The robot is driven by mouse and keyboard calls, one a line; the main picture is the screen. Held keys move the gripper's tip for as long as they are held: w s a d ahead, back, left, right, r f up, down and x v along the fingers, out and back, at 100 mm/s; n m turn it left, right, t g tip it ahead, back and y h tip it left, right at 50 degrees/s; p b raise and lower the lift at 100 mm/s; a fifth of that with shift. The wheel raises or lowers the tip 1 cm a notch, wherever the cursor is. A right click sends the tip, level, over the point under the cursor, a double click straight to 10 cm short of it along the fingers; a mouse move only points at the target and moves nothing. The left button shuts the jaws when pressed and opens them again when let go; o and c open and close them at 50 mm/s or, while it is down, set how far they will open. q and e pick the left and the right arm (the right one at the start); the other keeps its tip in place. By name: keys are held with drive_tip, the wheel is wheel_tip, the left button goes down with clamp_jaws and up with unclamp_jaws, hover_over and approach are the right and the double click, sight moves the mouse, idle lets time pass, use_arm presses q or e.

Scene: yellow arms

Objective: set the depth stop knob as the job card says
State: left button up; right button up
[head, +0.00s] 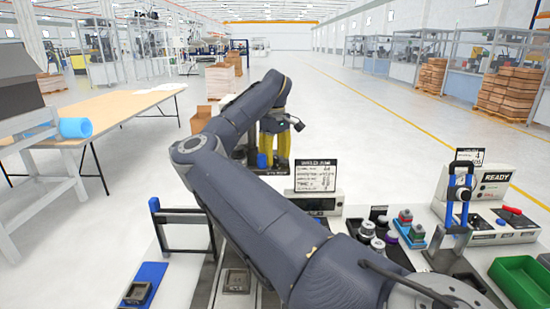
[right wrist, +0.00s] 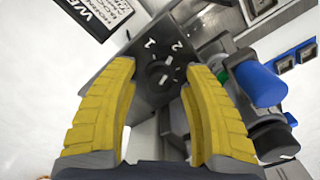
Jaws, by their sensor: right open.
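A dark round knob (right wrist: 158,76) sits on a dark panel (right wrist: 140,97) in the right wrist view, with white numerals 1 and 2 beside it. My right gripper (head: 275,147) is open, its yellow fingers on either side of the knob with gaps between, nothing held. In the head view the knob is hidden behind the gripper and arm. A black-and-white card (head: 315,176) stands on the bench; its small print is hard to read. Part of a card (right wrist: 97,14) with large letters shows in the wrist view. My left gripper is not in view.
A blue cylinder (right wrist: 262,83) and a black one (right wrist: 275,141) lie close to the right finger. A blue-framed press (head: 459,200), a READY box (head: 497,178) and a green bin (head: 522,283) stand at right. A wooden-topped table (head: 110,110) is at left.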

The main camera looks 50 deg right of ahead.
sight(275, 157)
drive_tip(key=shift+c, duration=0.5)
clamp_jaws()
drive_tip(key=shift+m, duration=0.5)
drive_tip(key=m, duration=0.3)
drive_tip(key=shift+m, duration=0.4)
drive_tip(key=shift+s+f+m, duration=0.1)
drive_tip(key=shift+m, duration=1.9)
drive_tip(key=shift+a, duration=0.1)
drive_tip(key=shift+o, duration=0.5)
unclamp_jaws()
drive_tip(key=shift+r, duration=3.9)
